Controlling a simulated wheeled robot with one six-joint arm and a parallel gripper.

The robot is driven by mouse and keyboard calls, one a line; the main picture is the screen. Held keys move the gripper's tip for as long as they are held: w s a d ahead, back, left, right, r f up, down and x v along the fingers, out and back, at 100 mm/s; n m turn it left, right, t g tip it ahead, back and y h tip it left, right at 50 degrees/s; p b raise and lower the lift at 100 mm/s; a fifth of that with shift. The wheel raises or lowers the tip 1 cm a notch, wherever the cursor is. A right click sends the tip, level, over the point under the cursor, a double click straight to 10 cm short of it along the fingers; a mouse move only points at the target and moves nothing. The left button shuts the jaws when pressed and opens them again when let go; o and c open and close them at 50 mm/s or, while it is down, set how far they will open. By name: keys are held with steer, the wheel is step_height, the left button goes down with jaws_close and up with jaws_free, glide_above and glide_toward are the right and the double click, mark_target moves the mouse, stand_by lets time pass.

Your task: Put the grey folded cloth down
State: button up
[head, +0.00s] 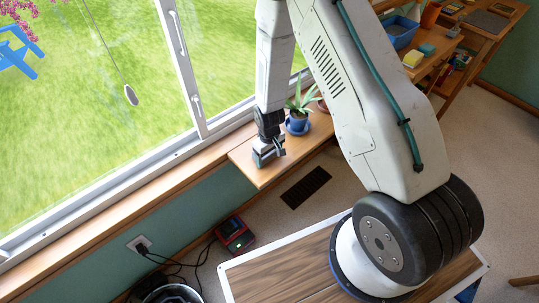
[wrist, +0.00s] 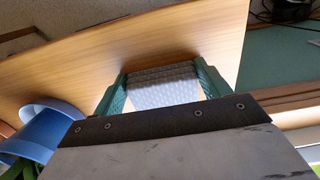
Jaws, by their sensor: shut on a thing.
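The grey folded cloth (wrist: 168,90) is between the green fingers of my gripper (wrist: 160,82) in the wrist view. My gripper is shut on it, with one finger at each side. In the head view my gripper (head: 268,157) is low over the left end of the wooden shelf (head: 248,168) below the window. The bare shelf top also shows behind the cloth in the wrist view (wrist: 85,62). I cannot tell whether the cloth touches the shelf.
A plant in a blue pot (head: 297,124) stands on the shelf just right of my gripper; the blue pot (wrist: 52,128) is at the left in the wrist view. The window (head: 205,110) runs behind. A red device (head: 234,235) and cables lie on the floor.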

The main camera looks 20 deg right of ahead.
steer(key=shift+s+f, duration=0.1)
steer(key=shift+f, duration=0.15)
steer(key=o, duration=1)
steer(key=shift+f, duration=0.1)
step_height(320, 180, up, 14)
steer(key=f, duration=0.1)
step_height(320, 180, up, 14)
steer(key=f, duration=0.1)
glide_above(269, 155)
steer(key=s, duration=0.3)
steer(key=s+d+r+m+t, duration=0.1)
steer(key=s+r, duration=0.6)
steer(key=r, duration=0.2)
steer(key=s+d+r+m, duration=0.1)
steer(key=s+r+m, duration=0.1)
steer(key=s+r, duration=0.6)
steer(key=shift+m, duration=0.3)
steer(key=s+r, duration=0.2)
steer(key=s, duration=0.1)
steer(key=s+r, duration=0.1)
steer(key=s, duration=0.2)
steer(key=s+r, duration=0.2)
steer(key=s, duration=0.2)
steer(key=shift+s+d+r, duration=0.1)
steer(key=shift+d+r, duration=0.2)
